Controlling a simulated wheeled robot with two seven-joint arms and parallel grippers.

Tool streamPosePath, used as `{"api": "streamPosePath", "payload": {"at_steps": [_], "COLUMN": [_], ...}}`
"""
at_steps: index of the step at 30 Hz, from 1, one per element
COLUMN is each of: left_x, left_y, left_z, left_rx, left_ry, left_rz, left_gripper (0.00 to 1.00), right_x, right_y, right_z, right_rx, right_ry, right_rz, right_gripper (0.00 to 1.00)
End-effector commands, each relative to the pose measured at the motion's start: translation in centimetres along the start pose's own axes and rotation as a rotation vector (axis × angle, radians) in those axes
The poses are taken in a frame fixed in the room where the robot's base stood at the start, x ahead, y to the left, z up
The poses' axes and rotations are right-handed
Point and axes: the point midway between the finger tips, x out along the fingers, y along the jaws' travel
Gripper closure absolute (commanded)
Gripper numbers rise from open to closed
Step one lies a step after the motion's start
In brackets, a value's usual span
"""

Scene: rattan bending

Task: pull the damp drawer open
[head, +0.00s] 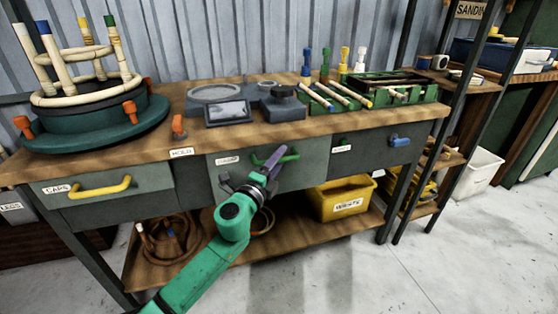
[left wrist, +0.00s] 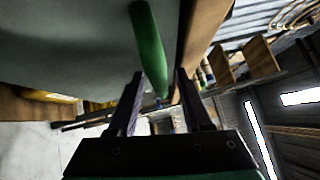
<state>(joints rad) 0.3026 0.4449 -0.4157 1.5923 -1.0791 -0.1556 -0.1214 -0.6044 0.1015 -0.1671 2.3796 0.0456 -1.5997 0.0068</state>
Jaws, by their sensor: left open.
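The damp drawer (head: 232,176) is the grey middle drawer under the bench top, with a small label that is hard to read. It looks shut or nearly so. Its green handle (head: 291,157) is partly hidden by my gripper in the head view and shows as a green bar (left wrist: 149,38) in the left wrist view. My left gripper (head: 270,157) is at the handle, jaws open. In the left wrist view, the handle's near end lies just ahead of and between the fingertips (left wrist: 160,76); I cannot tell whether they touch. My right gripper is out of view.
Left is a drawer labelled CAPS with a yellow handle (head: 100,188); right is a drawer with a blue handle (head: 400,141). A yellow bin (head: 342,200) and coils stand on the lower shelf (head: 290,240). A rattan stool frame (head: 82,90) stands on the bench. Floor in front is clear.

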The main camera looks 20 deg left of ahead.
Motion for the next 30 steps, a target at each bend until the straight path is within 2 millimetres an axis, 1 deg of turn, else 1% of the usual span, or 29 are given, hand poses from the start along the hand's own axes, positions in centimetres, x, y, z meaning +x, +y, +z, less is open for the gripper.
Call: {"api": "streamPosePath", "payload": {"at_steps": [4, 5, 6, 8, 30], "left_x": [-0.03, -0.03, -0.04, -0.04, -0.08], "left_y": [0.01, 0.01, 0.01, 0.01, 0.07], "left_z": [-0.02, -0.02, -0.01, -0.01, -0.01], "left_rx": [0.0, 0.0, 0.0, 0.0, 0.0], "left_ry": [0.0, 0.0, 0.0, 0.0, 0.0], "left_rz": [0.0, 0.0, 0.0, 0.0, 0.001], "left_gripper": [0.5, 0.62, 0.77, 1.0, 1.0], "right_x": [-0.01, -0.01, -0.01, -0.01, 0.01], "right_y": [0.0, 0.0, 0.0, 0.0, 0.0], "right_z": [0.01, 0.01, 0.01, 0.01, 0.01], "right_rx": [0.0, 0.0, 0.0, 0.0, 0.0], "right_ry": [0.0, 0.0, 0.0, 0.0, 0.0], "right_rz": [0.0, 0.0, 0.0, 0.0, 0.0], "right_gripper": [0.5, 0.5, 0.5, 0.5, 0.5]}}
